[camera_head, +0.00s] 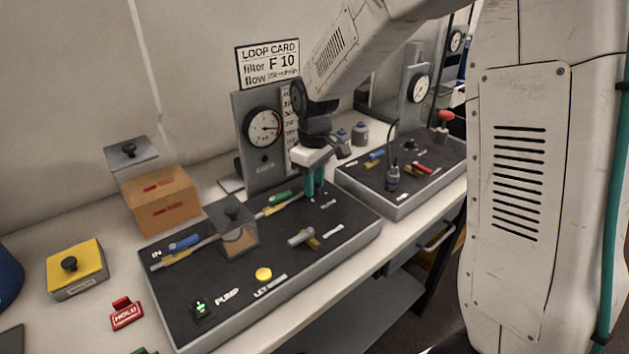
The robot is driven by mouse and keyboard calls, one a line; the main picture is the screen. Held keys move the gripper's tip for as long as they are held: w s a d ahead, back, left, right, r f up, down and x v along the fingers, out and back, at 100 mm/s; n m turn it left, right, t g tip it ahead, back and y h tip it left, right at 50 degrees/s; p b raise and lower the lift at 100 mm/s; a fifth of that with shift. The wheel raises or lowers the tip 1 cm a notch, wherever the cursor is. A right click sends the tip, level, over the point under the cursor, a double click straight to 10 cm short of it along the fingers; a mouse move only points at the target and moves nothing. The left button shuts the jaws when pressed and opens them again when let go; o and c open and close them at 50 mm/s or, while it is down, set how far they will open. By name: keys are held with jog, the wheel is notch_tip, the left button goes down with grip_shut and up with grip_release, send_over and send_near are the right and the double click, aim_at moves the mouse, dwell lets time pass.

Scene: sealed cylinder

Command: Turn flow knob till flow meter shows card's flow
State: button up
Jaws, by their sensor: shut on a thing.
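The loop card (267,64) stands behind the bench panel and reads "filter F 10"; its flow line is too small to read surely. The flow meter (291,118) is a pale vertical scale on the grey upright, partly hidden by my arm; I cannot make out its reading. My gripper (315,184) points down at the back right of the near black panel (335,232), its teal fingers shut on the flow knob, which they hide. A small white label shows just in front of the fingers.
A round gauge (264,127) sits left of the flow meter. A second panel (405,190) stands close at right.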

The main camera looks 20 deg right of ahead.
jog(key=m, duration=0.3)
jog(key=shift+m, duration=2.5)
jog(key=o, duration=1)
jog(key=shift+c, duration=0.2)
jog(key=shift+r, duration=0.1)
notch_tip(320, 180, up, 8)
jog(key=shift+f, duration=0.15)
